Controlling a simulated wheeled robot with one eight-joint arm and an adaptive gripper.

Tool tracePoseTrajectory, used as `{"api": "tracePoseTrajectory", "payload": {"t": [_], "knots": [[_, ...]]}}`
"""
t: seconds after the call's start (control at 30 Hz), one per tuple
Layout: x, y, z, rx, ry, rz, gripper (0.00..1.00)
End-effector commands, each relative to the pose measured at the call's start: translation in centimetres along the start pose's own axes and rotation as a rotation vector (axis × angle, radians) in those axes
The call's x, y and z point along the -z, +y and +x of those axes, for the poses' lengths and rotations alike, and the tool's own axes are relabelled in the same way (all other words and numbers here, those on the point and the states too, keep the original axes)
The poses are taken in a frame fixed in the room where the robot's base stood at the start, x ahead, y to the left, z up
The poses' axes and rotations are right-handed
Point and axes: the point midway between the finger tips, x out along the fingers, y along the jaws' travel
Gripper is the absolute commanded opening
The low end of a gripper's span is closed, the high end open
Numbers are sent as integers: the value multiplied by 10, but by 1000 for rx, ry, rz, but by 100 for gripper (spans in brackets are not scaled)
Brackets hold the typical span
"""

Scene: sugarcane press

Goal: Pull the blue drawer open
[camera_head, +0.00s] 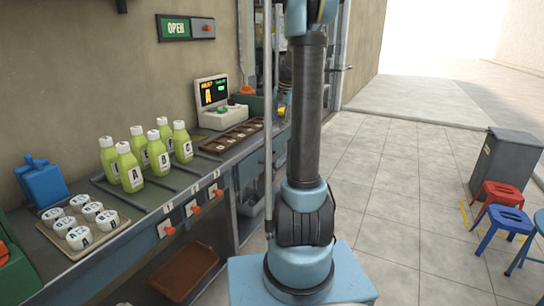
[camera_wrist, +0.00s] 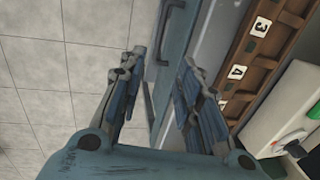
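In the wrist view a blue-grey drawer front (camera_wrist: 183,25) runs down from the top middle, with a dark bar handle (camera_wrist: 165,45) on its left side. My gripper (camera_wrist: 162,64) is open and empty, its two fingers spread apart. The handle shows in the gap between the fingertips, towards the top. I cannot tell how far ahead of the fingertips it lies, and I see no contact. In the head view my arm stands in front of the far end of the counter. My gripper and the drawer cannot be made out there.
Above the drawer, a brown tray with numbered slots (camera_wrist: 253,50) sits beside a white machine (camera_wrist: 288,95). Green bottles (camera_head: 131,168) and white cups on a tray (camera_head: 114,234) stand on the counter. Stools (camera_head: 501,228) and a grey bin (camera_head: 507,160) are right; tiled floor between is clear.

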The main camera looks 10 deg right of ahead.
Motion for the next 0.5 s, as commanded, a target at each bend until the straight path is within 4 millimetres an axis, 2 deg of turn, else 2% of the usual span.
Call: {"api": "tracePoseTrajectory", "payload": {"t": [0.17, 0.5], "knots": [[1, 0, 12, 0, -1, 2, 31], [1, -1, 68, 0, -1, 1, 31]]}}
